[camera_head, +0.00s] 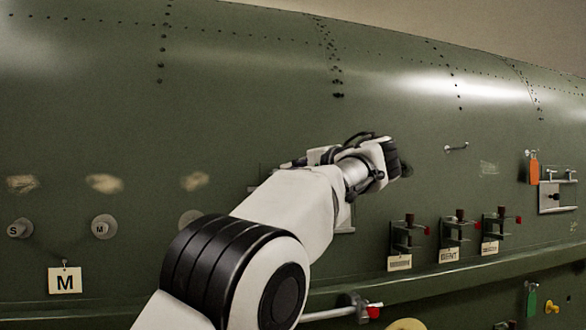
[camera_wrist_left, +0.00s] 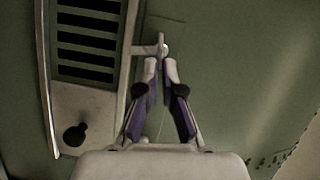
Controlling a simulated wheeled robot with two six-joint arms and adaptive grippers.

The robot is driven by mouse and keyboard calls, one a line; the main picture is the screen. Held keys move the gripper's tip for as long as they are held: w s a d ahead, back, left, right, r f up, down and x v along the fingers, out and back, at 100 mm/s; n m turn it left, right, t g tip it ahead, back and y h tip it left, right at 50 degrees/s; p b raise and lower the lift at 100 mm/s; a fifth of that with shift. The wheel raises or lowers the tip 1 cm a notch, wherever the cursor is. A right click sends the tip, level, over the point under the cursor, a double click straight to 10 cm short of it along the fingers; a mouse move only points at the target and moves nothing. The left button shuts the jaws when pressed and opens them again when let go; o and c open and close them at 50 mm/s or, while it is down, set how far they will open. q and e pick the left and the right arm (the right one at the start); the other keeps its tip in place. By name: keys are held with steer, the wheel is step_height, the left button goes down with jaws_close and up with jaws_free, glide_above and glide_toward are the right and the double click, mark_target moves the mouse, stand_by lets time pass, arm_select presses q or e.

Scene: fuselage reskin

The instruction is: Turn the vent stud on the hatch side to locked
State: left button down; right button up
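In the left wrist view, a pale winged stud (camera_wrist_left: 162,46) sits at the end of a short bar beside a slotted vent panel (camera_wrist_left: 91,97). My left gripper (camera_wrist_left: 161,66) points at it, with its two fingertips close together at the stud's lower end and a narrow gap between them. Whether the tips press on the stud I cannot tell. In the head view, my left arm reaches across the green fuselage, and its wrist and forearm hide the fingers, the stud and most of the panel (camera_head: 344,218). My right gripper is in neither view.
Three red-tipped fittings (camera_head: 458,228) with tags stand right of my arm. Further right are an orange tag (camera_head: 534,171) and a bracket (camera_head: 557,196). A ledge (camera_head: 430,279) runs below. A black knob (camera_wrist_left: 75,134) sits below the slots.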

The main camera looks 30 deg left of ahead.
arm_select(q)
steer(key=shift+m+y, duration=0.3)
steer(key=shift+m, duration=0.5)
steer(key=shift+r, duration=0.1)
steer(key=c, duration=1.5)
jaws_free()
steer(key=shift+c, duration=0.2)
steer(key=shift+o, duration=1)
steer(key=shift+a, duration=0.15)
steer(key=shift+a+f, duration=0.1)
steer(key=shift+f, duration=0.15)
